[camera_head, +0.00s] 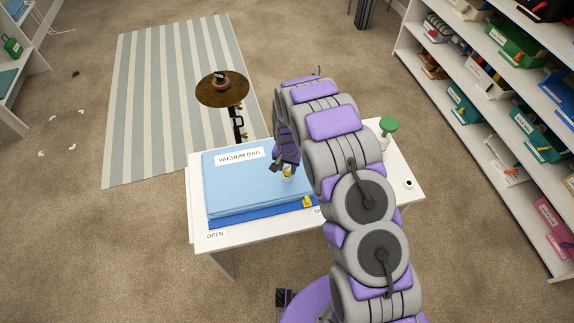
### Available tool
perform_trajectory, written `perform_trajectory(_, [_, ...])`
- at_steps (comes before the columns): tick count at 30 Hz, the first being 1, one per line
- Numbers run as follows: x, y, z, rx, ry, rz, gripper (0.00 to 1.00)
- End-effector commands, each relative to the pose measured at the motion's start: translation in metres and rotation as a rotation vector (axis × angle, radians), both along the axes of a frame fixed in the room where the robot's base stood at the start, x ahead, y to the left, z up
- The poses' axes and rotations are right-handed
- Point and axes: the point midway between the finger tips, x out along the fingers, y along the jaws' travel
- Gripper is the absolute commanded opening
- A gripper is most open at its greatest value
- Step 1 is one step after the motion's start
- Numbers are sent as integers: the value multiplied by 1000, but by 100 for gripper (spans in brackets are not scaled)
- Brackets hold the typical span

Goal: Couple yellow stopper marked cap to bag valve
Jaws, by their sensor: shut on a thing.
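A light blue bag (240,190) labelled VACUUM BAG lies on a white table (236,250), with a darker blue strip along its front edge. The bag valve is not distinguishable and may be hidden under the gripper. A second yellow piece (307,202) sits at the strip's right end.
A green-topped item (389,126) and a small white piece with a dark spot (408,184) are on the table's right. A cymbal on a stand (222,90) is behind the table. Shelves of bins (490,90) line the right. My arm hides the table's middle right.

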Motion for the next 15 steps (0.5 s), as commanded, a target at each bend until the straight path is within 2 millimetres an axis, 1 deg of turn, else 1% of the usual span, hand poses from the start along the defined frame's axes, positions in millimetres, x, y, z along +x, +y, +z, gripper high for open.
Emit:
perform_trajectory(8, [0, 0, -3, 0, 0, 0, 4])
perform_trajectory(15, [0, -1, 4, 1, -1, 0, 4])
